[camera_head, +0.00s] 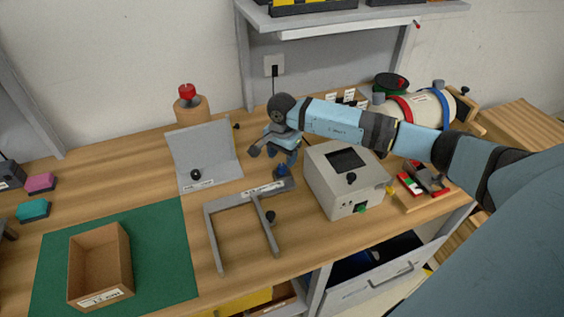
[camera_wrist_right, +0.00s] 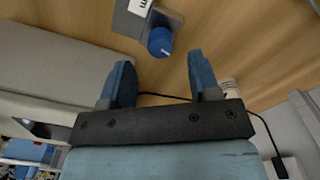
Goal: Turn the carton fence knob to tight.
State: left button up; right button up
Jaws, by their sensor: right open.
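The carton fence (camera_head: 215,238) is a grey U-shaped frame lying on the wooden bench, with a white label on its back bar. A blue knob (camera_head: 282,171) stands at the back right end of that bar; the right wrist view shows the same knob (camera_wrist_right: 160,42) beside its grey plate (camera_wrist_right: 132,20). Its setting cannot be read. My right gripper (camera_head: 272,154) is open above and just behind the knob. In the right wrist view the knob appears just beyond the empty gap between the fingertips (camera_wrist_right: 160,64), apart from both. My left gripper is not in view.
A grey box with a dark screen (camera_head: 330,187) stands close to the right of the fence. A grey angled stand (camera_head: 205,152) is at the left. An open cardboard carton (camera_head: 100,262) sits on a green mat (camera_head: 165,240). A shelf (camera_head: 330,22) overhangs the back.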

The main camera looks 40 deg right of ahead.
aim_at(282, 166)
jog(key=shift+f, duration=1.95)
jog(key=c, duration=0.9)
